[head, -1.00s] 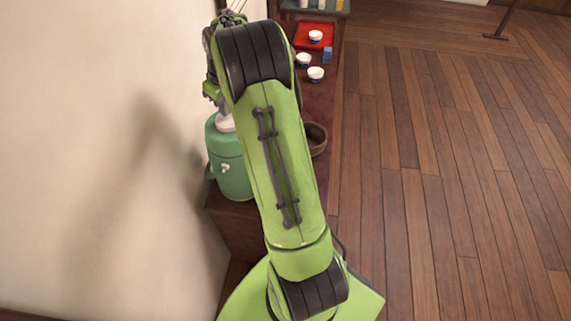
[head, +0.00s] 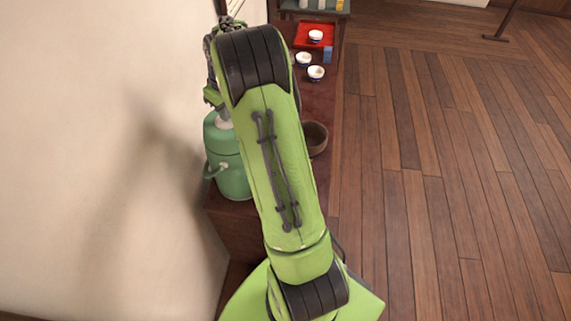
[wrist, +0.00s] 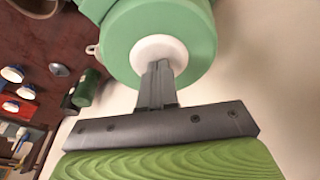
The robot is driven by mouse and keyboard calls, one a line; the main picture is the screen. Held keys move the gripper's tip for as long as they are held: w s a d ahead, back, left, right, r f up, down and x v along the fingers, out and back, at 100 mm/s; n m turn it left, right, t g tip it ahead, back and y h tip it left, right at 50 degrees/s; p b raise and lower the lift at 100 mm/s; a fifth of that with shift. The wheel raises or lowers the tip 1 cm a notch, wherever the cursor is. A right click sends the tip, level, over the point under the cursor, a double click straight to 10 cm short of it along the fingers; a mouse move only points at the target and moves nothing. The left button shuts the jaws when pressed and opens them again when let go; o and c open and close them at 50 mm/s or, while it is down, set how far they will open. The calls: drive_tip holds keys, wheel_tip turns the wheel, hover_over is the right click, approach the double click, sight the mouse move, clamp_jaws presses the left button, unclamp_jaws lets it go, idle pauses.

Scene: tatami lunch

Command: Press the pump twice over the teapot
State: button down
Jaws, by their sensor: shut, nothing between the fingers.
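The green pump pot (head: 230,178) stands at the near end of the dark wooden counter, by the wall. In the wrist view its round green top (wrist: 196,72) fills the upper middle, with the white pump button (wrist: 178,47) at its centre. My gripper (wrist: 158,68) is shut and empty. Its fingertips overlap the white button in the wrist view; I cannot tell how far the button is pressed. In the head view my arm hides the fingertips. I cannot make out the teapot for certain; my arm covers part of the counter.
A brown bowl (head: 316,140) stands right of my arm. A dark green cylinder (wrist: 88,87) shows in the wrist view. The wooden floor at right is open.

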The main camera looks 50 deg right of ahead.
drive_tip(key=shift+s+f, duration=0.1)
drive_tip(key=shift+w+p+v, duration=0.15)
drive_tip(key=shift+p+v, duration=0.6)
drive_tip(key=shift+v, duration=0.05)
drive_tip(key=shift+w+p+v, duration=0.2)
drive_tip(key=shift+p+v, duration=0.5)
drive_tip(key=shift+v, duration=0.1)
drive_tip(key=shift+w, duration=0.1)
drive_tip(key=w+p+v, duration=0.1)
drive_tip(key=p+v, duration=0.4)
drive_tip(key=v, duration=0.1)
drive_tip(key=shift+w, duration=0.1)
